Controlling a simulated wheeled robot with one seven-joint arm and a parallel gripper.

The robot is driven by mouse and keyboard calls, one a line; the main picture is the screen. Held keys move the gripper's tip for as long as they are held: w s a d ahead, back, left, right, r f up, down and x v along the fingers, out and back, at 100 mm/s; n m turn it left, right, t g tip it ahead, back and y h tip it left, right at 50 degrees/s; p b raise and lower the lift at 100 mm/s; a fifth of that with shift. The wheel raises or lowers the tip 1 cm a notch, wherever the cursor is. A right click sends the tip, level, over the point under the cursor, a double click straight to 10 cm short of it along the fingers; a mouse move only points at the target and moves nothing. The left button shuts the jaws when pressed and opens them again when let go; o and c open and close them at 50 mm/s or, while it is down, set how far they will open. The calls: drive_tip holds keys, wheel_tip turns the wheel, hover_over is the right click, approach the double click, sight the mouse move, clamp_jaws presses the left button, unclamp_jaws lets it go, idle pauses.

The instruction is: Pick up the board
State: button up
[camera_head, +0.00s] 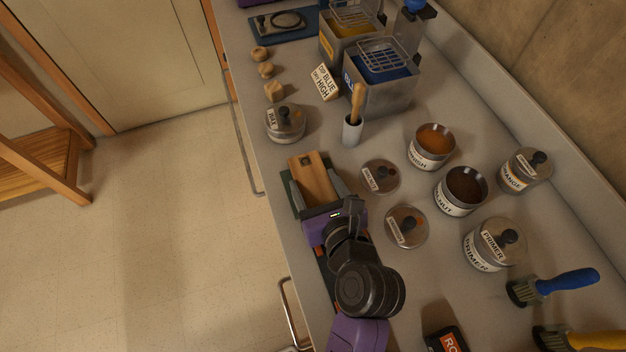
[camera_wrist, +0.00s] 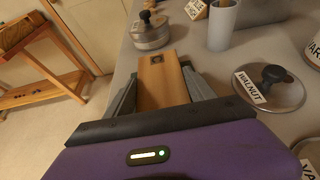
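The board (camera_head: 312,178) is a light wooden piece lying along the left edge of the grey worktop, over a dark green mat (camera_head: 287,184). My gripper (camera_head: 314,181) reaches over it from the near side, with one grey finger along each long side. In the wrist view the board (camera_wrist: 161,82) stretches away between the two fingers of my gripper (camera_wrist: 160,80). The fingers are close to its sides; I cannot tell whether they press on it. The near end of the board is hidden by my purple gripper body.
A lidded wax tin (camera_head: 286,124) stands just beyond the board. A grey cup (camera_head: 352,132) with a wooden-handled tool is at the back right. Loose lids (camera_head: 380,177) and open tins (camera_head: 432,147) stand to the right. The floor (camera_head: 190,230) left of the worktop is clear.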

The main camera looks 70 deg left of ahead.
drive_tip(key=c, duration=1)
drive_tip(key=shift+r, duration=0.15)
